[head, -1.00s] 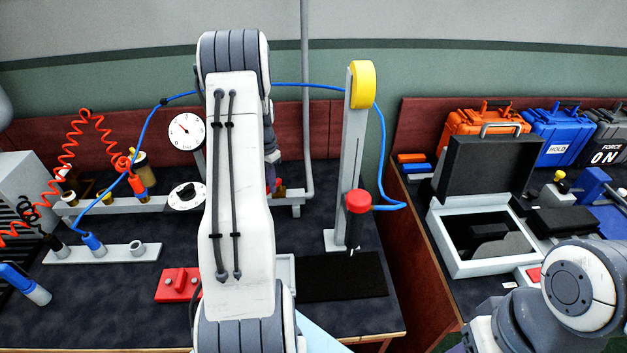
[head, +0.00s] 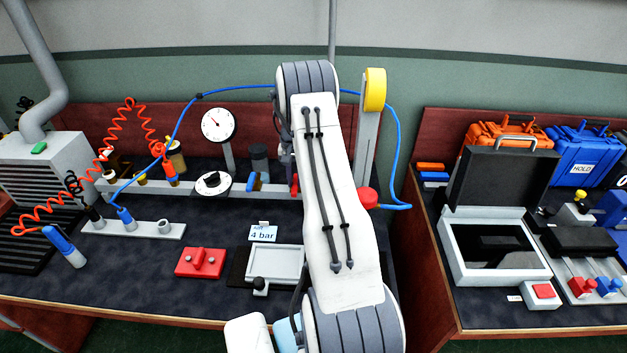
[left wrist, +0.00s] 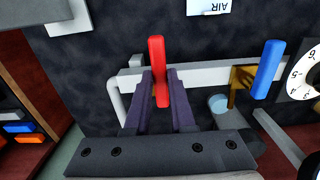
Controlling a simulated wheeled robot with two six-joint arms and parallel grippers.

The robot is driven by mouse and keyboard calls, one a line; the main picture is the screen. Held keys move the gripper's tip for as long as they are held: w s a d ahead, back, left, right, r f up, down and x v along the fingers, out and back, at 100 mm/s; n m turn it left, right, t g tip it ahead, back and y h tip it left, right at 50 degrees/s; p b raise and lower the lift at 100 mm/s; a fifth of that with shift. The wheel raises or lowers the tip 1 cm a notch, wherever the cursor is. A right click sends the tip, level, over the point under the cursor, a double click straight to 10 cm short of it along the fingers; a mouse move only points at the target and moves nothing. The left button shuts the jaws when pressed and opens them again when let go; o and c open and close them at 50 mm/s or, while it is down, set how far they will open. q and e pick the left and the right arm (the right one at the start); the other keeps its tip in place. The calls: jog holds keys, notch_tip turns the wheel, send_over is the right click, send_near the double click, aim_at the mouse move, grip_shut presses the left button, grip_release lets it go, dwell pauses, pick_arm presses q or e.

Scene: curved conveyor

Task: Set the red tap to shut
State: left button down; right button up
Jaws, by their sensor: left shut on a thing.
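The red tap (left wrist: 157,52) has a bar-shaped handle, seen in the left wrist view standing crosswise to the grey pipe (left wrist: 200,78). My left gripper (left wrist: 161,92) has its two dark fingers shut on this handle, one on each side. In the head view only a small red part of the tap (head: 295,184) shows beside my white arm, which hides most of the gripper. A blue tap (left wrist: 268,68) sits on the same pipe to the right in the left wrist view; it also shows in the head view (head: 252,182). My right gripper is not in view.
A round gauge (head: 218,124) and a black dial (head: 212,184) stand left of the taps. A "4 bar" card (head: 263,233), a red block (head: 200,262) and a grey tray (head: 276,264) lie in front. A yellow-topped post (head: 375,90) stands right of my arm.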

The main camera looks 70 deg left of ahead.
pick_arm(q)
jog(key=shift+w+a+r, duration=0.1)
jog(key=shift+w+r, duration=0.05)
jog(key=shift+w, duration=0.1)
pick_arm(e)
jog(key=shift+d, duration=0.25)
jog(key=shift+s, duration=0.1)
pick_arm(q)
jog(key=c, duration=0.8)
grip_release()
jog(key=shift+o, duration=0.2)
jog(key=shift+s, duration=0.1)
notch_tip(320, 180, up, 10)
jog(key=b, duration=0.1)
jog(key=shift+r, duration=0.15)
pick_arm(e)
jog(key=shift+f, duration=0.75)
